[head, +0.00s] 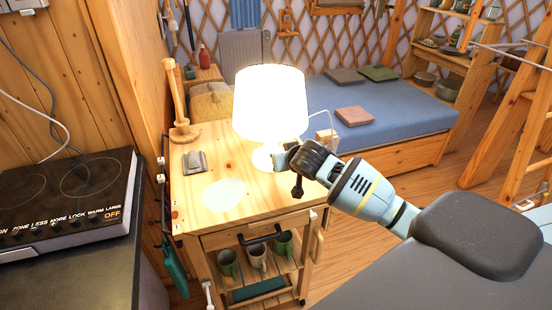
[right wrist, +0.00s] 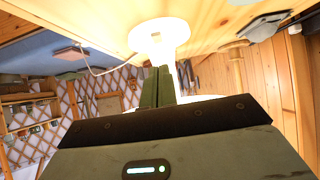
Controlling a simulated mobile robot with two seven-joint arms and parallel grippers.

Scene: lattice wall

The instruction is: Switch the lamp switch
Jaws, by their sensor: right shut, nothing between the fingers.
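The lamp (head: 270,103) stands lit on the wooden cart, its white shade glowing. Its round white base (right wrist: 158,33) and stem show in the right wrist view, with a thin white cord (right wrist: 97,71) running to the left. I cannot make out a separate switch on the lamp or cord. My right gripper (head: 297,188) is in front of the lamp at its lower right, hiding part of the base. In the right wrist view its fingers (right wrist: 158,72) are together and empty, pointing at the lamp's stem and base; contact cannot be told. My left gripper is out of view.
On the cart top (head: 225,192) are a grey object (head: 195,162) and a wooden stand (head: 178,105) at the left. Mugs (head: 257,257) sit on the shelf below. A hob (head: 70,195) is at the left, a blue bed (head: 400,110) behind.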

